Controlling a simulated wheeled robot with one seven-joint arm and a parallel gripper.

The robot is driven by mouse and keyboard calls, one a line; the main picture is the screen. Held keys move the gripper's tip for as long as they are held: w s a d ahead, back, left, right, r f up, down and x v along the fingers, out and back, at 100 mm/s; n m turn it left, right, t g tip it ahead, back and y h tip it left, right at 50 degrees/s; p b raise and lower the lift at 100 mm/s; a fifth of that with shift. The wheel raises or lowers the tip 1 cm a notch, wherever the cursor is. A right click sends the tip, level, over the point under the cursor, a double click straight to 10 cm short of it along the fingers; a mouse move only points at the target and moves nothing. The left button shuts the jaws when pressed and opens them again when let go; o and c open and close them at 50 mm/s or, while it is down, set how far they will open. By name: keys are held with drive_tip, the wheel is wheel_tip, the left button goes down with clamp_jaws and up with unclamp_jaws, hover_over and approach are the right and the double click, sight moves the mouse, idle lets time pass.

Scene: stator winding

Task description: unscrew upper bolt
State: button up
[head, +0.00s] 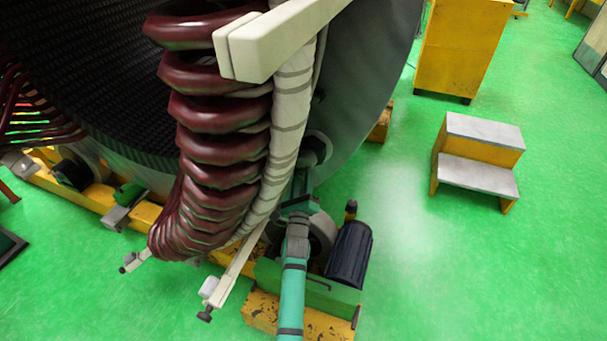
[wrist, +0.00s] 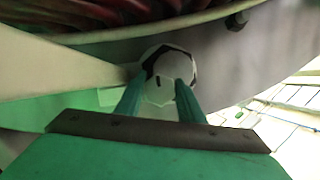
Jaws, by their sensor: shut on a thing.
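A pale bolt head (wrist: 165,65) shows in the upper middle of the wrist view, set against a dark grey plate. My gripper (wrist: 158,92) has its two green fingers shut on this bolt, one on each side. In the head view my arm reaches up from the bottom, and the fingertips and bolt are hidden behind the arm and the coils. The large stator (head: 85,75) fills the upper left, with dark red coils (head: 215,115) along its edge. Whether this bolt is the upper one cannot be told.
A cream bar (head: 285,38) juts over the coils near my arm. A green and yellow base with a dark motor (head: 349,250) stands right of my arm. Yellow steps (head: 478,160) and a yellow cabinet (head: 458,50) stand further right. The green floor between is clear.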

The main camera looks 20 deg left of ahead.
drive_tip(key=shift+d+n, duration=0.15)
drive_tip(key=shift+n, duration=0.15)
drive_tip(key=n+g, duration=0.1)
drive_tip(key=n, duration=0.1)
drive_tip(key=n+g+y, duration=0.1)
drive_tip(key=n, duration=0.2)
drive_tip(key=shift+f+y, duration=0.1)
drive_tip(key=shift+y, duration=0.2)
drive_tip(key=n+g, duration=0.1)
drive_tip(key=n, duration=0.3)
drive_tip(key=shift+g, duration=0.3)
drive_tip(key=n, duration=0.2)
drive_tip(key=shift+f+n+g, duration=0.1)
drive_tip(key=shift+n+g, duration=0.2)
drive_tip(key=shift+g, duration=0.1)
drive_tip(key=n+h, duration=0.1)
drive_tip(key=n, duration=0.1)
drive_tip(key=n+g, duration=0.1)
drive_tip(key=n, duration=0.1)
drive_tip(key=shift+f+g+h, duration=0.1)
drive_tip(key=shift+g+h, duration=0.2)
drive_tip(key=shift+h, duration=0.1)
drive_tip(key=shift+f+n+g+h, duration=0.1)
drive_tip(key=shift+n+g+h, duration=0.1)
drive_tip(key=shift+n+h, duration=0.6)
drive_tip(key=shift+n+g+h, duration=0.2)
drive_tip(key=shift+n+h, duration=0.1)
drive_tip(key=shift+n, duration=0.9)
drive_tip(key=o, duration=1.1)
drive_tip(key=shift+c, duration=0.2)
